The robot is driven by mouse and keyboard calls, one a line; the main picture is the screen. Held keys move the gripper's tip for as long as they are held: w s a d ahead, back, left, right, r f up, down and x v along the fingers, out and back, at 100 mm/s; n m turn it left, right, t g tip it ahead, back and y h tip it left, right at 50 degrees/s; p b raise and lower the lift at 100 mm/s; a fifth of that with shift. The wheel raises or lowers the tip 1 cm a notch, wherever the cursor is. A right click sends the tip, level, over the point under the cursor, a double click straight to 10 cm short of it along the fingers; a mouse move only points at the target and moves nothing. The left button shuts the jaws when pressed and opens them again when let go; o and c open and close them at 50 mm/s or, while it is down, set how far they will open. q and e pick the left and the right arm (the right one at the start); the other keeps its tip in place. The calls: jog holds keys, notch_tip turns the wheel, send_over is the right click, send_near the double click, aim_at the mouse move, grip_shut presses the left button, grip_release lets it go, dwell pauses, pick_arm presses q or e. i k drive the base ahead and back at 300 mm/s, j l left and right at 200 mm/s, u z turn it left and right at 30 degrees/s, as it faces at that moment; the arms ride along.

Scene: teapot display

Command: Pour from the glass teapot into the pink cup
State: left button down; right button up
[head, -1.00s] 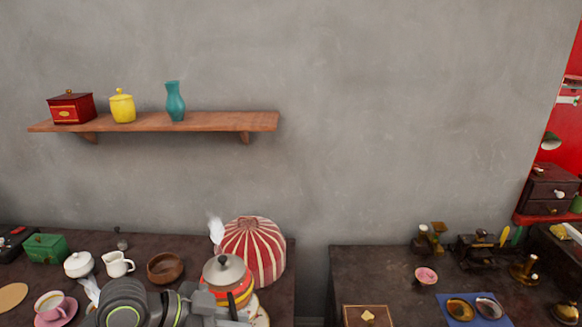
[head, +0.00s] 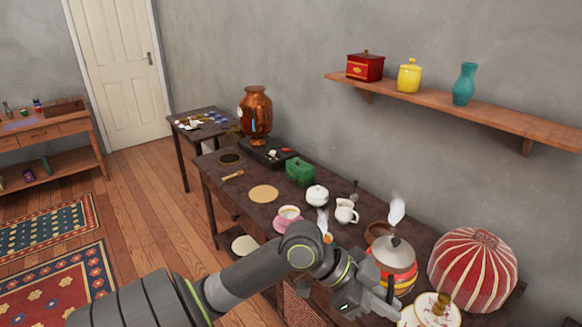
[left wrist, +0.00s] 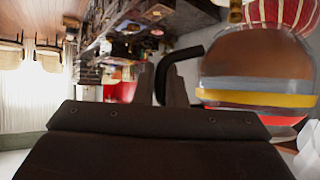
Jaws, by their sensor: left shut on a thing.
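The teapot (head: 394,262) stands on the long dark table. It has a grey domed lid with a dark knob and a body with red, orange and yellow bands. Its rounded side fills the right of the left wrist view (left wrist: 258,75), with a curved black handle (left wrist: 178,62) reaching from it. My left gripper (head: 386,291) is beside the teapot, shut on that handle. The pink cup (head: 281,217) sits on a pink saucer (head: 289,228) farther along the table, up and left of my gripper. My right gripper is out of view.
A white lidded bowl (head: 317,197), a white creamer (head: 346,212) and a wooden bowl (head: 376,233) stand between cup and teapot. A red striped cozy (head: 474,270) is right of the teapot. A floral plate (head: 430,311) is at its front. My arm crosses the table's front edge.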

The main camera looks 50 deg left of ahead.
aim_at(289, 215)
jog(key=u, duration=0.95)
